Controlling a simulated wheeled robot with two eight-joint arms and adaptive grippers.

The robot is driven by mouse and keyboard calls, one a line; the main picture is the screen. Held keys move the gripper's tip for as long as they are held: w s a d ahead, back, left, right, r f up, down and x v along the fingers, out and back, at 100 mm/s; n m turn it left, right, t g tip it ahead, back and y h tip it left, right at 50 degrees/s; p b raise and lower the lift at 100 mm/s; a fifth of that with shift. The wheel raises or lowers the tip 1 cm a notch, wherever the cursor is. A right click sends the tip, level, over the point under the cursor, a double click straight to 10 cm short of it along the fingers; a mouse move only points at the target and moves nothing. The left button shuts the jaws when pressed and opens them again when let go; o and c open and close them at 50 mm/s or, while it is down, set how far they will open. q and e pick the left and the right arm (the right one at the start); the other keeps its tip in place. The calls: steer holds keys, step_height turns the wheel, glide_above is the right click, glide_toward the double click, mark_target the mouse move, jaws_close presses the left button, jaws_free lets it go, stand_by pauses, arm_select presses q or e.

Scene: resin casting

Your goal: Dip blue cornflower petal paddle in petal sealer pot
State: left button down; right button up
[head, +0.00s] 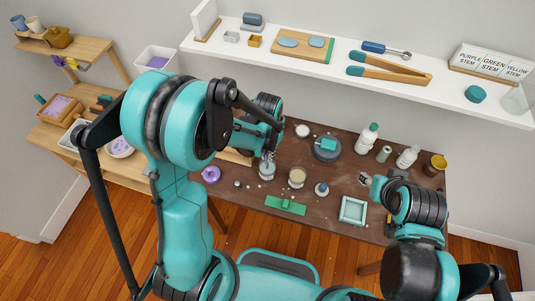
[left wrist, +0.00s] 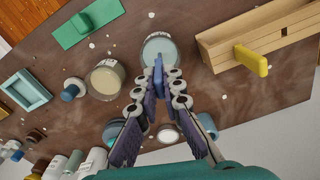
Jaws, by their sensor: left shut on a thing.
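My left gripper (left wrist: 158,88) is shut on the blue petal paddle (left wrist: 158,70), which points away from the wrist between the fingertips. The paddle's far end overlaps the near rim of a clear pot with pale grey-green liquid (left wrist: 159,46); I cannot tell whether it is in the liquid. In the head view the left gripper (head: 267,154) is right above this pot (head: 267,172). A second pot with cream liquid (head: 297,177) stands just to its right; I can read no label on either. My right gripper (head: 377,188) is over the table's right side, its fingers unclear.
A wooden rack (left wrist: 258,38) holding a yellow-handled piece (left wrist: 251,60) is close to the pot. White bottles (head: 368,138) stand at the back.

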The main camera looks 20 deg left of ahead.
stand_by(0.5)
arm_select(q)
steer(key=shift+r+p, duration=1.9)
steer(key=shift+r, duration=0.8)
